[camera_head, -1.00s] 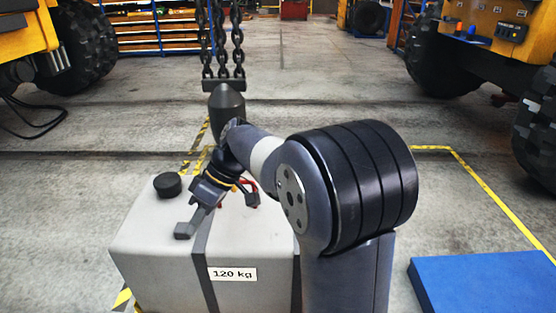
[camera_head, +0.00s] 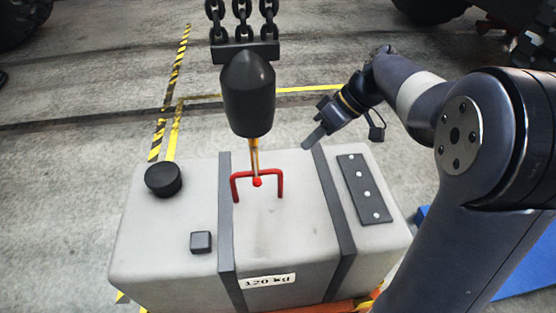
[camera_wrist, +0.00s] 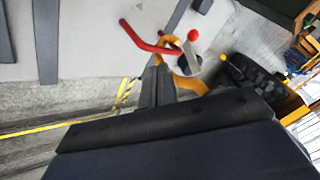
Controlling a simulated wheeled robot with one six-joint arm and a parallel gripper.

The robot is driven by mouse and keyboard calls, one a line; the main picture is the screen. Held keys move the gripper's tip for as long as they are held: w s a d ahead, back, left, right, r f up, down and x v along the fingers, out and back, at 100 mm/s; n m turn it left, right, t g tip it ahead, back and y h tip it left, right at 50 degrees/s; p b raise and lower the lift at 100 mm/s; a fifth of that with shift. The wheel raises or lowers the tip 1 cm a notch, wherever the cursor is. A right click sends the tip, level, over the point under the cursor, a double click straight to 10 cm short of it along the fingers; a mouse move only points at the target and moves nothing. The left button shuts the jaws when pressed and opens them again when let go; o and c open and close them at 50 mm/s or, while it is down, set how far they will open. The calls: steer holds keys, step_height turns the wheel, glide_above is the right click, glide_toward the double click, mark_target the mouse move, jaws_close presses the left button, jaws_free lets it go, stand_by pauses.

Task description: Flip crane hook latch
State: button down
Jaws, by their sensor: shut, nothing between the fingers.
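The crane hook's black block (camera_head: 248,92) hangs above the grey casting marked 120 kg (camera_head: 285,230). Its yellow hook (camera_head: 253,150) reaches down to the red lifting handle (camera_head: 278,186) on the casting top. A red knob (camera_head: 257,182) shows at the hook's lower end. In the wrist view, the yellow hook (camera_wrist: 187,82) curves by the red handle (camera_wrist: 140,40), and a grey latch strip (camera_wrist: 191,55) carries the red knob (camera_wrist: 193,35). Whether the latch is seated cannot be told. My gripper (camera_head: 313,138) is shut and empty, right of the hook and apart from it.
A black round cap (camera_head: 163,179), a small dark block (camera_head: 201,242) and a bolted plate (camera_head: 364,189) sit on the casting. Chains (camera_head: 242,18) rise above the block. A blue surface (camera_head: 528,255) lies at the right.

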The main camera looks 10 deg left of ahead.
mark_target(256, 171)
stand_by(0.3)
steer(key=s+a+f+p, duration=0.2)
steer(key=s+a+f, duration=0.2)
steer(key=a+f, duration=0.3)
steer(key=shift+a, duration=0.8)
steer(key=shift+s+f, duration=0.1)
steer(key=shift+f, duration=0.05)
